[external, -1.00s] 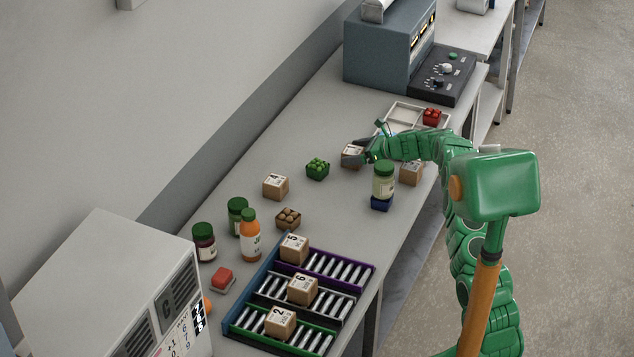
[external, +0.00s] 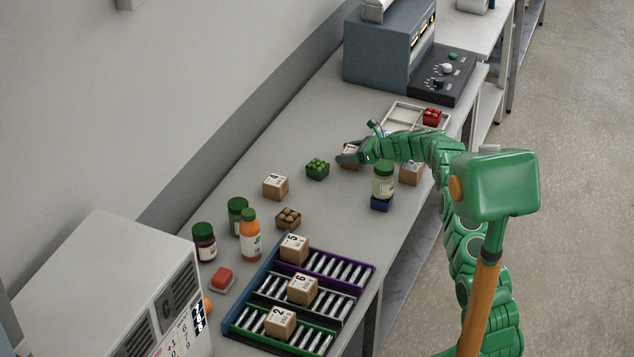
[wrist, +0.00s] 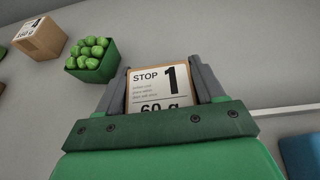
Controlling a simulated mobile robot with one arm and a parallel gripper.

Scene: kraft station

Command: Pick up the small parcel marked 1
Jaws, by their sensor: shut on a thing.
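The small parcel marked 1 (wrist: 160,88) is a brown box with a white label reading "STOP 1" and "60 g". In the wrist view it sits between the two grey fingers of my gripper (wrist: 161,82), which is shut on it. In the external view my gripper (external: 350,152) is over the bench, right of the green basket, and hides most of the parcel (external: 352,148). I cannot tell whether the parcel is clear of the bench top.
A green basket (external: 317,168) and another parcel (external: 275,187) stand to the left. A green-lidded jar (external: 383,182) on a blue block and a parcel (external: 411,172) stand close to my arm. A white divided tray (external: 402,114) lies behind. Roller lanes (external: 340,268) hold parcels in front.

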